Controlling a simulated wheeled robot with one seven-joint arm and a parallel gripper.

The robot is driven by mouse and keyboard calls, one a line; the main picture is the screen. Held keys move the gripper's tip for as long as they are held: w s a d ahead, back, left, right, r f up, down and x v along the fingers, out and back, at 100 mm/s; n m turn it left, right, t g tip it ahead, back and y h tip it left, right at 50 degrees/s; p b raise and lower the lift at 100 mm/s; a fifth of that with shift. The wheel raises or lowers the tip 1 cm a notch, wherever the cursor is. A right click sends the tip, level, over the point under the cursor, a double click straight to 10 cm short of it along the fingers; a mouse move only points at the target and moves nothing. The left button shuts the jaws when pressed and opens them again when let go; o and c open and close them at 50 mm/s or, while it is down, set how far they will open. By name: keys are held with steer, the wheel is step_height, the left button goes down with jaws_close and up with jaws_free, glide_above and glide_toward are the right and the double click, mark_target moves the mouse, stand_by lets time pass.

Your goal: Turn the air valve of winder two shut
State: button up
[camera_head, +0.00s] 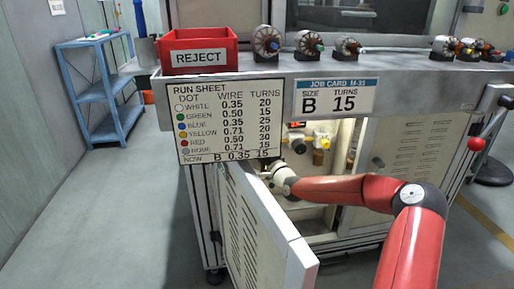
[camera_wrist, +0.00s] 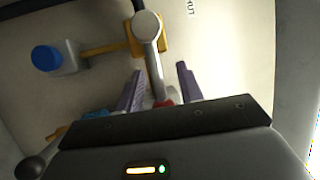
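In the wrist view my gripper (camera_wrist: 160,88) has its two dark fingers apart, one on each side of a pale grey lever-like part (camera_wrist: 150,50) with a round end. Gaps show between this part and both fingers. A small red piece (camera_wrist: 164,102) shows at its lower end, partly hidden by the gripper body. I cannot tell for sure that this is the air valve's handle. In the head view my gripper (camera_head: 273,176) is inside the open cabinet, partly hidden by the door edge. A yellow fitting (camera_head: 321,143) shows further right inside.
The open cabinet door (camera_head: 262,225) stands out left of my arm; another door (camera_head: 367,165) is on the right. In the wrist view a blue-capped fitting (camera_wrist: 47,58) joins a brass pipe (camera_wrist: 100,49). A red reject bin (camera_head: 198,50) and several armatures (camera_head: 267,42) stand on top.

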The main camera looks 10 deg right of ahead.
steer(key=shift+w, duration=0.2)
steer(key=shift+c, duration=0.4)
jaws_close()
